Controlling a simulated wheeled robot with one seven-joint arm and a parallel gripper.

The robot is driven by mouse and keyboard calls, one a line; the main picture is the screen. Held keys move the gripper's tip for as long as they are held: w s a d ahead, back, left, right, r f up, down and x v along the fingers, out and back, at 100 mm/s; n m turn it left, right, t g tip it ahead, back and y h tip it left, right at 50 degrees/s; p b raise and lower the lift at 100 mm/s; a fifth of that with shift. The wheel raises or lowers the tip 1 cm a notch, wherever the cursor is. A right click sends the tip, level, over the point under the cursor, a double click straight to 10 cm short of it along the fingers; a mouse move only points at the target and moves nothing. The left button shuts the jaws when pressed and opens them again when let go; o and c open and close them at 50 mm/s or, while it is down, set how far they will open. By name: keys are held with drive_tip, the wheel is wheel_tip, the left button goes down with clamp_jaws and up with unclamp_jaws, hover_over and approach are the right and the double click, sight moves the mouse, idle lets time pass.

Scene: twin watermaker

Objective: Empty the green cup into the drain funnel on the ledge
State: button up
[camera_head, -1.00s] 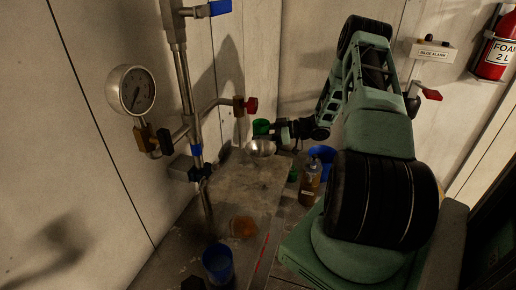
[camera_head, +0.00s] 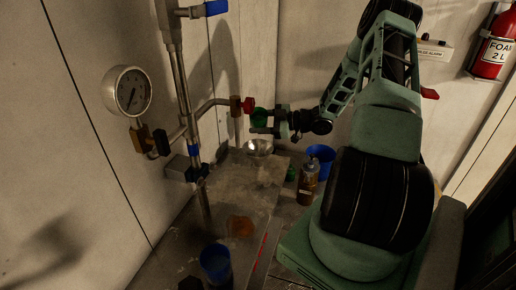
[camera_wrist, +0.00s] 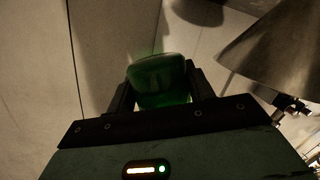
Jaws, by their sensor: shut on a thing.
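The green cup (camera_head: 259,115) is held between the fingers of my gripper (camera_head: 264,122), which is shut on it. In the head view the cup is above the metal drain funnel (camera_head: 258,148) and apart from it. The fingers now show one above the other, and the cup looks tipped over sideways. In the wrist view the cup (camera_wrist: 162,82) sits between both dark fingers, and the funnel (camera_wrist: 272,50) shows as a grey cone at the upper right. The cup's inside and any liquid in it cannot be made out.
A red-handled valve (camera_head: 248,105) on the pipe is close to the left of the cup. A pressure gauge (camera_head: 127,91) is on the left. A bottle (camera_head: 308,184), a blue container (camera_head: 321,160) and a blue cup (camera_head: 216,262) stand lower down. An orange patch (camera_head: 240,226) lies on the ledge (camera_head: 225,190).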

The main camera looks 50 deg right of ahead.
sight(259, 123)
drive_tip(key=shift+s+a+r+n+t+b, duration=0.2)
drive_tip(key=shift+s+a+r+n+b, duration=0.15)
drive_tip(key=shift+n+b, duration=0.3)
drive_tip(key=shift+s+a+r+n+t+b, duration=0.25)
drive_tip(key=shift+a+n+b, duration=0.1)
drive_tip(key=shift+n+b, duration=0.3)
drive_tip(key=shift+s+a+r+n+b, duration=0.1)
drive_tip(key=shift+r+n+b, duration=0.25)
drive_tip(key=shift+n+b, duration=0.2)
drive_tip(key=shift+r+n+t+b, duration=0.35)
drive_tip(key=shift+n+b, duration=0.4)
drive_tip(key=shift+b, duration=0.05)
drive_tip(key=shift+f+n+b, duration=0.35)
drive_tip(key=shift+n+b, duration=0.55)
drive_tip(key=shift+b, duration=0.6)
drive_tip(key=shift+r+n+t+b, duration=0.4)
drive_tip(key=shift+n+b, duration=0.4)
drive_tip(key=shift+b, duration=0.1)
drive_tip(key=shift+s+a+r+n+b, duration=0.4)
drive_tip(key=shift+a+n+b, duration=0.2)
drive_tip(key=shift+n+b, duration=0.4)
drive_tip(key=shift+s+a+r+n+t+y+b, duration=0.2)
drive_tip(key=shift+r+n+y+b, duration=0.2)
drive_tip(key=shift+n+b, duration=0.85)
drive_tip(key=shift+s+a+r+n+t+y+b, duration=0.3)
drive_tip(key=shift+n+b, duration=0.55)
drive_tip(key=shift+b, duration=0.8)
